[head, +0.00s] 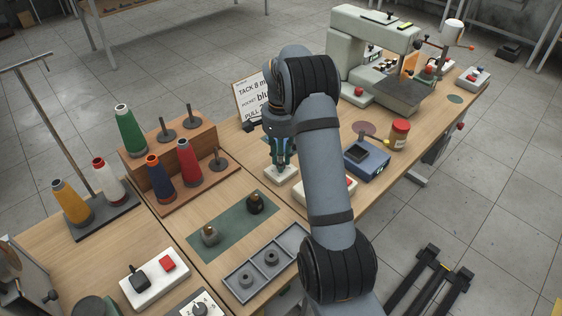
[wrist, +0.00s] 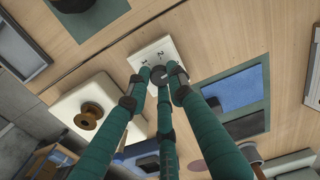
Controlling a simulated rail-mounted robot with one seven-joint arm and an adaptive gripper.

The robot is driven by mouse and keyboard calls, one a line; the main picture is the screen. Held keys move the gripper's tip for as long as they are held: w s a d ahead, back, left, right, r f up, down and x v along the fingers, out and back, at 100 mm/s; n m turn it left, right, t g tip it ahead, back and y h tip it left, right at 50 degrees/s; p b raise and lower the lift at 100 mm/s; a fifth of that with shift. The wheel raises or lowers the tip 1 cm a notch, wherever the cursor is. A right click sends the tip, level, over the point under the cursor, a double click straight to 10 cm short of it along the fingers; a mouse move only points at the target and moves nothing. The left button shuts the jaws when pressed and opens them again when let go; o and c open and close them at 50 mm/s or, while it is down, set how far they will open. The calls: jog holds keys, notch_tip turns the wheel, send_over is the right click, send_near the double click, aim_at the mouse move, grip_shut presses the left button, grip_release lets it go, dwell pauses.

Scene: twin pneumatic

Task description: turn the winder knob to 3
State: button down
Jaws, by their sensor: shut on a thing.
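The winder knob (wrist: 158,73) is a small dark round knob on a white plate (wrist: 144,54) with printed numerals, of which a 2 seems readable. In the head view the plate (head: 273,179) lies on the wooden table below my gripper (head: 281,168). My gripper points down, and its teal fingers (wrist: 161,88) are closed around the knob in the wrist view. The fingers cover part of the knob and dial, so I cannot tell which number it points to. In the head view the knob is hidden by the fingers.
A white box with a brown spool (wrist: 88,115) stands close beside the plate. A sign (head: 252,100) stands behind it. A blue device (head: 366,160) and a jar (head: 399,133) are to the right. Cones of thread (head: 188,162) stand left. A green mat (head: 233,222) lies in front.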

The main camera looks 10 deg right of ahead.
jog(key=shift+m, duration=0.7)
jog(key=c, duration=1.5)
grip_release()
jog(key=shift+c, duration=0.2)
jog(key=shift+r, duration=0.1)
notch_tip(320, 180, up, 12)
